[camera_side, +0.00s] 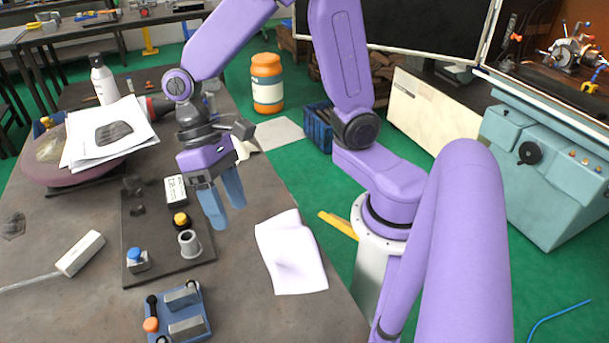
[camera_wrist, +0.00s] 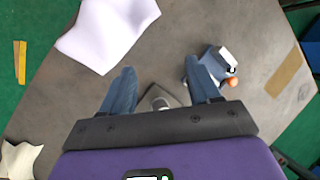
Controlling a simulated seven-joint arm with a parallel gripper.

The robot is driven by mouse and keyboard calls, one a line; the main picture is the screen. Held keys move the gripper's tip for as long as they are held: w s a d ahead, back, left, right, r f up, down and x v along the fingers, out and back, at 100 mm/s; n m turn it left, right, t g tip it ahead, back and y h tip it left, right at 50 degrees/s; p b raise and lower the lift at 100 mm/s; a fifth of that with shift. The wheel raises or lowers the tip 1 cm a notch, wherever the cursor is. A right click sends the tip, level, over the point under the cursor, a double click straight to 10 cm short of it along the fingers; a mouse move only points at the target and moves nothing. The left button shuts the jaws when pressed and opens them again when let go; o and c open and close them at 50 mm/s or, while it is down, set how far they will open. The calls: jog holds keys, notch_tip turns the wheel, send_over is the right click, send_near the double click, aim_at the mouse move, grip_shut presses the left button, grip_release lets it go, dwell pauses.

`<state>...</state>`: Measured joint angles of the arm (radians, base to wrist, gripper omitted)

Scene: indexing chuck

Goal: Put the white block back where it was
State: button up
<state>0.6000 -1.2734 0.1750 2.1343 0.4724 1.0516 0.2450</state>
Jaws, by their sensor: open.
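A long white block (camera_side: 80,254) lies on the grey table at the left in the side view, with a pale cord or rod running from its lower end.
The dark plate (camera_side: 143,215) carries a grey cup (camera_side: 190,244), yellow and blue knobs and a labelled box (camera_side: 175,190). A blue vise-like fixture (camera_side: 180,316) stands in front. White paper (camera_side: 290,253) lies at right. Bare table surrounds the white block.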

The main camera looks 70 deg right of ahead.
jog(key=s+d+r+n+t+h, duration=0.1)
jog(key=s+d+n+t, duration=0.3)
jog(key=s+d+n, duration=0.5)
jog(key=shift+s+d+n+t+h, duration=0.35)
jog(key=shift+s+n+h, duration=0.25)
jog(key=shift+n, duration=0.4)
